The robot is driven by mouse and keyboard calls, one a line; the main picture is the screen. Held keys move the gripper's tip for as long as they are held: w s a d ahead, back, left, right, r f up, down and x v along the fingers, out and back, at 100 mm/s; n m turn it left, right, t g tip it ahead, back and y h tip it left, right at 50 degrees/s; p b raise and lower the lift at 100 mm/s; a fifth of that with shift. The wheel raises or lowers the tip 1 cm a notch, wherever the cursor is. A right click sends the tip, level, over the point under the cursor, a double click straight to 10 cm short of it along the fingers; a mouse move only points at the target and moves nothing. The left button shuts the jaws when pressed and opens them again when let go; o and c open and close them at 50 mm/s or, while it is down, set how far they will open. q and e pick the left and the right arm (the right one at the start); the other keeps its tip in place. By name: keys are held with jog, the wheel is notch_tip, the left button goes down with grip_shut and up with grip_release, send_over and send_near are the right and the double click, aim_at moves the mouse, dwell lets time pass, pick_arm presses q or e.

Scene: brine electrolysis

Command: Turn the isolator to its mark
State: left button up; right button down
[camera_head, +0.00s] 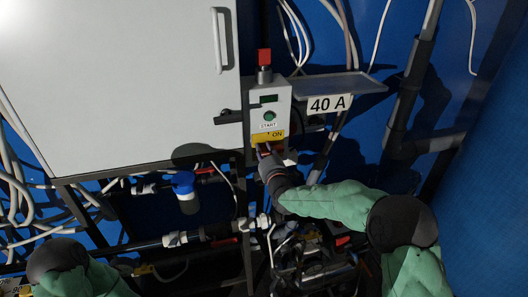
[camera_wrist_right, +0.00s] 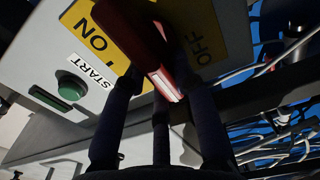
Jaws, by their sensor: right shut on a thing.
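The isolator's red handle (camera_wrist_right: 140,40) fills the top middle of the right wrist view. It sits on a yellow plate (camera_wrist_right: 205,25) between the words ON, on the left, and OFF, on the right. A pale stripe shows at the handle's near end. My right gripper (camera_wrist_right: 160,85) is shut on the handle, with dark fingers on both sides of it. In the head view the yellow plate (camera_head: 282,134) is at the bottom of a grey control box (camera_head: 284,102), and my right gripper (camera_head: 266,154) is just below it, mostly hiding the handle. My left gripper is out of view.
A green START button (camera_head: 269,115) sits above the plate and a red knob (camera_head: 264,57) tops the box. A shelf labelled 40 A (camera_head: 328,103) is to the right. A white cabinet (camera_head: 120,80) stands left. Pipes and a blue-capped fitting (camera_head: 185,184) lie below.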

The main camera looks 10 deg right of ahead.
jog(key=c, duration=1)
grip_release()
jog(key=s, duration=1.2)
jog(key=shift+d, duration=0.2)
jog(key=shift+f, duration=0.1)
